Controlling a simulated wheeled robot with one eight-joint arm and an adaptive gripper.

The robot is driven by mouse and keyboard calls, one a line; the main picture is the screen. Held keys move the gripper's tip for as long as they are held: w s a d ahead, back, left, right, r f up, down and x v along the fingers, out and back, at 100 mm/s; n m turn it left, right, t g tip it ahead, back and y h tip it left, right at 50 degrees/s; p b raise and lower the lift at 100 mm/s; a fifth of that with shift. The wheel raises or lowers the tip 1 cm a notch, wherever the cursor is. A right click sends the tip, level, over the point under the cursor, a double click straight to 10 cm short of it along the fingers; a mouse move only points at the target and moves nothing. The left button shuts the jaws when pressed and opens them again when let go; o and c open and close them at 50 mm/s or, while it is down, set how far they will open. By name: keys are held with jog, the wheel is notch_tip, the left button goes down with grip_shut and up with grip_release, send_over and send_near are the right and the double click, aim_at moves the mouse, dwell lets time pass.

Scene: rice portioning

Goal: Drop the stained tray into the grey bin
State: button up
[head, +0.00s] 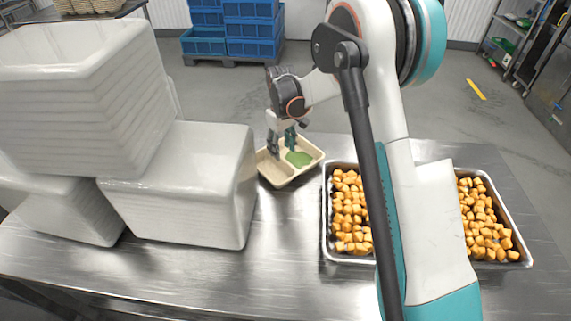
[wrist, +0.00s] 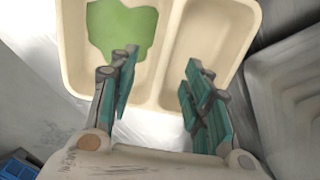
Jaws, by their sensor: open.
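The stained tray (head: 284,179) is a beige two-compartment tray at the far edge of the steel table, with a green stain (head: 299,158) in one compartment. My gripper (head: 282,146) is over the tray, open and empty. In the wrist view the tray (wrist: 206,50) fills the upper middle, with the green stain (wrist: 122,28) in its left compartment. My two fingers (wrist: 160,62) are spread on either side of the tray's divider. I cannot tell whether they touch the tray. I cannot make out a clearly grey bin.
Stacked pale, whitish tubs (head: 180,190) crowd the table's left, close to the tray. A metal pan (head: 340,256) of orange chunks stands at the right, partly behind my arm. Blue crates (head: 252,28) stand on the floor behind. The table's front middle is clear.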

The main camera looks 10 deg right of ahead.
aim_at(283, 159)
jog(key=f+b, duration=0.1)
jog(key=f, duration=0.1)
jog(key=s+f+b, duration=0.1)
jog(key=f, duration=0.1)
jog(key=shift+f, duration=0.2)
jog(key=shift+w+f, duration=0.1)
jog(key=shift+f, duration=0.3)
jog(key=shift+r, duration=0.1)
jog(key=shift+c, duration=0.6)
jog(key=c, duration=0.8)
